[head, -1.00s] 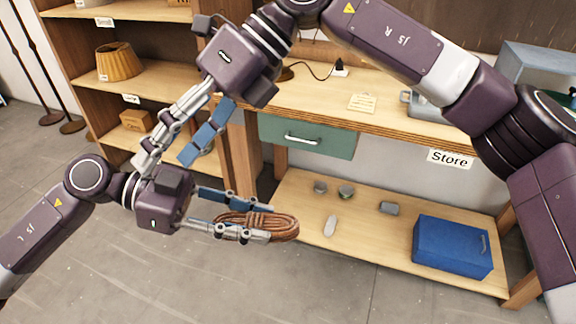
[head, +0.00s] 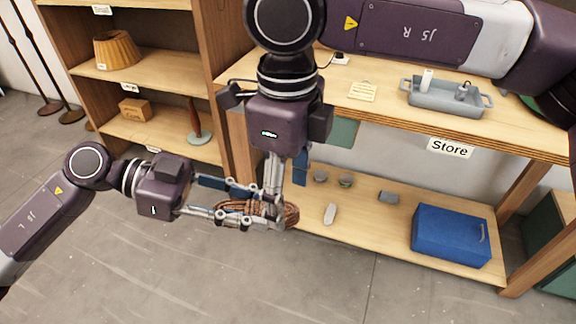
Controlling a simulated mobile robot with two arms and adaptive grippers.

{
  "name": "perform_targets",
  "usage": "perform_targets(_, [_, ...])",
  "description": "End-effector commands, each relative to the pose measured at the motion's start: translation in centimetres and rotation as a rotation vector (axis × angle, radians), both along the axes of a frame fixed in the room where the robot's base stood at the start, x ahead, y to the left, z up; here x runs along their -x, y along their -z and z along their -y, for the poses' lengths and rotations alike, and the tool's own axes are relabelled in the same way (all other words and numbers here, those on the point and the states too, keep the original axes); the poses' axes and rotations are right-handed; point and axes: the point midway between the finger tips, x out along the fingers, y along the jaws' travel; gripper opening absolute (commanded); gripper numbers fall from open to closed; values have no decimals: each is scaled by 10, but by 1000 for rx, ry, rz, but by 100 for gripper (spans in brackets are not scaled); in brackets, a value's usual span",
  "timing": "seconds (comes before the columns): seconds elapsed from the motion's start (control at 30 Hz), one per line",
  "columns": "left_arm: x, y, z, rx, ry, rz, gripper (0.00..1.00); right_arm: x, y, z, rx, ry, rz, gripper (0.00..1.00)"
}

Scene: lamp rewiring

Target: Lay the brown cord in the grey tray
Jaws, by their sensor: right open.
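The coiled brown cord (head: 292,215) is held in the air in front of the lower shelf, between the fingers of my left gripper (head: 258,207). My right gripper (head: 287,203) points down at the cord, with its jaws open. Its silver finger crosses in front of the coil and its blue finger is behind. I cannot tell whether it touches the cord. The grey tray (head: 440,104) sits on the bench top at the upper right, with a white piece and a small grey piece in it.
The lower shelf (head: 365,237) holds a blue box (head: 450,236) and several small parts. A note (head: 361,91) lies on the bench left of the tray. A shelf unit at left holds a lampshade (head: 117,50), a small box (head: 134,109) and a lamp stand (head: 197,125).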

Motion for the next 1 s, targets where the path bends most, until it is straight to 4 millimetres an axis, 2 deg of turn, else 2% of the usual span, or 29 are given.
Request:
perform_targets(0.1, [0,0,0,1,0,0,2,1,21,0,-1,-2,-3,58])
perform_targets(0.3, [0,-1,0,1,0,0,2,0,42,0,-1,-1,-2,58])
perform_targets(0.67, [0,0,0,1,0,0,2,0,47,0,-3,0,-1,58])
perform_targets(1.0, [0,0,0,1,0,0,2,0,47,0,-3,-1,-1,23])
